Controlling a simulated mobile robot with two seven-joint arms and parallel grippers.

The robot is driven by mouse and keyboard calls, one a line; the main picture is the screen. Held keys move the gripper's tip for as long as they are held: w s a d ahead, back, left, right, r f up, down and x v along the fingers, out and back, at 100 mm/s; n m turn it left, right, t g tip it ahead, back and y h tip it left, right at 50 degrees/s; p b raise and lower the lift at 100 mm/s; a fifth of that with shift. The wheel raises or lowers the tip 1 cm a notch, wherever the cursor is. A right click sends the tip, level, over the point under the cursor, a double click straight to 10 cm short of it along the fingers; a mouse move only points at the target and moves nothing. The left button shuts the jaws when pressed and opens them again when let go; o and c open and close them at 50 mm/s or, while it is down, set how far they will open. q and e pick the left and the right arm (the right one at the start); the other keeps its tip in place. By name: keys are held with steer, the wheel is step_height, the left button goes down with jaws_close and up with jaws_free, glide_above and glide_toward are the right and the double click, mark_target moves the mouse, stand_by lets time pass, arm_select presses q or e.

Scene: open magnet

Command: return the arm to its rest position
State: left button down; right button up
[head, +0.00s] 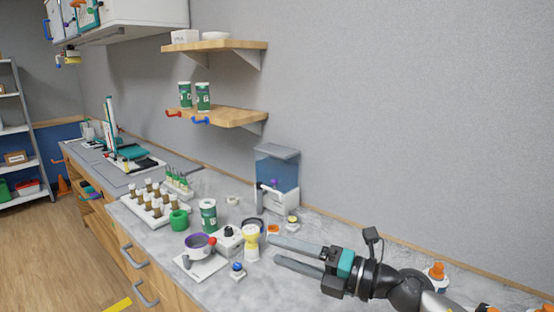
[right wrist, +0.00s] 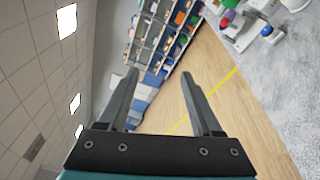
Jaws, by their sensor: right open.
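My right gripper (head: 272,250) is above the right part of the grey counter, its arm coming in from the lower right. Its two fingers point left and are apart, with nothing between them. In the right wrist view the gripper (right wrist: 160,85) also shows open and empty, facing the room's floor and far shelves. A yellow and white hourglass-shaped item (head: 251,243) stands just left of the fingertips. My left gripper does not show in the head view.
The counter (head: 215,283) carries a white device with a purple-rimmed bowl (head: 198,246), a green-white canister (head: 208,215), a vial rack (head: 150,205) and a clear-blue dispenser (head: 277,172). An orange-capped bottle (head: 436,275) stands by my right arm. Two wooden shelves (head: 225,117) hang above.

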steer(key=d+r+m+t+h, duration=0.2)
steer(key=d+m+t+h, duration=0.35)
steer(key=m+t, duration=0.7)
steer(key=s+d+f+m+g+h, duration=0.4)
steer(key=d+f+m+g+h, duration=0.3)
steer(key=f+m+h, duration=0.6)
steer(key=s+d+f+m+g+y, duration=0.1)
steer(key=s+f+m+g, duration=0.35)
steer(key=s, duration=0.65)
steer(key=s+d+f+m+g+y, duration=0.1)
steer(key=s+f+m+g+y, duration=0.1)
steer(key=s+f+g, duration=0.75)
steer(key=s+f+t+b, duration=0.1)
steer(key=s+f+b, duration=0.2)
steer(key=f, duration=1)
steer(key=s+f+t+b, duration=0.1)
steer(key=s+f+b, duration=0.1)
steer(key=f, duration=1.1)
steer(key=s+d+f+b, duration=0.2)
steer(key=s+f+b, duration=0.2)
steer(key=s+f, duration=1.1)
steer(key=shift+s+d+f+g, duration=0.15)
steer(key=shift+d+f+g, duration=0.25)
steer(key=shift+f, duration=0.55)
